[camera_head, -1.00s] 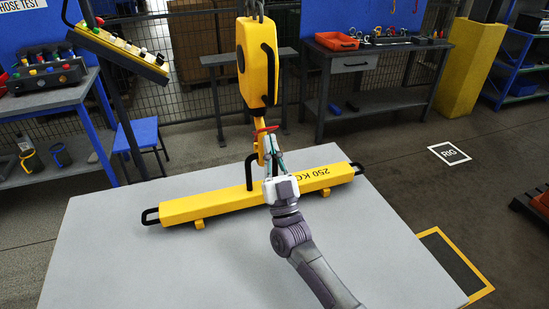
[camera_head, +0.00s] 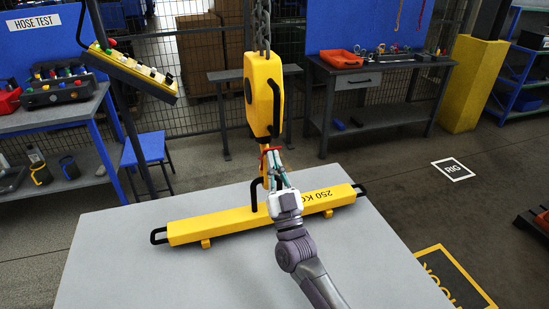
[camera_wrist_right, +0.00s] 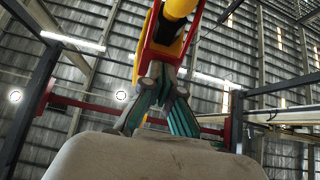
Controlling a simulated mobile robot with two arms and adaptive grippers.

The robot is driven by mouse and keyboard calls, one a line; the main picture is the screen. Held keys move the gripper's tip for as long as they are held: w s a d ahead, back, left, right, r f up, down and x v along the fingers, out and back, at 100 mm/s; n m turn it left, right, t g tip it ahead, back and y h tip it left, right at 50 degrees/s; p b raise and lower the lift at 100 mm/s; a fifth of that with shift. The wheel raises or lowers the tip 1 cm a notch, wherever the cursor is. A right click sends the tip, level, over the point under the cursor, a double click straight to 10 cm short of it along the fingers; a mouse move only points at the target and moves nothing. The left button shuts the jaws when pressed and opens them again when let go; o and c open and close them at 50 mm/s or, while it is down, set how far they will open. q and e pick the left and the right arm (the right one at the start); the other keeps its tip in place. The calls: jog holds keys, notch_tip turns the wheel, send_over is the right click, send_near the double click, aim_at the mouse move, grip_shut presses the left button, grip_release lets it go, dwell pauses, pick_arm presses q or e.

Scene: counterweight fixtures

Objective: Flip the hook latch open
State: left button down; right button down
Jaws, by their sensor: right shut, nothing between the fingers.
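A yellow hoist block (camera_head: 262,95) hangs on a chain, with a yellow hook below it. A red latch (camera_head: 268,150) shows at the hook, partly hidden by my right gripper (camera_head: 275,160). That gripper points up at the hook from below and in front. In the right wrist view its teal-sided fingers (camera_wrist_right: 163,75) are closed together and empty, with the tips right at the red latch (camera_wrist_right: 146,55) and the yellow hook (camera_wrist_right: 168,32); I cannot tell whether they touch. My left gripper is not in view.
A yellow 250 KG beam (camera_head: 220,224) with a black middle loop (camera_head: 256,193) and end handles lies on the grey table (camera_head: 130,275), below the hook. A control panel (camera_head: 130,68) stands behind at the left. Workbenches stand further back. The table's front is mostly clear.

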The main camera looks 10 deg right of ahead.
jog(key=shift+b+x, duration=0.35)
jog(key=shift+x, duration=0.9)
jog(key=shift+s+r, duration=0.1)
jog(key=shift+r, duration=0.15)
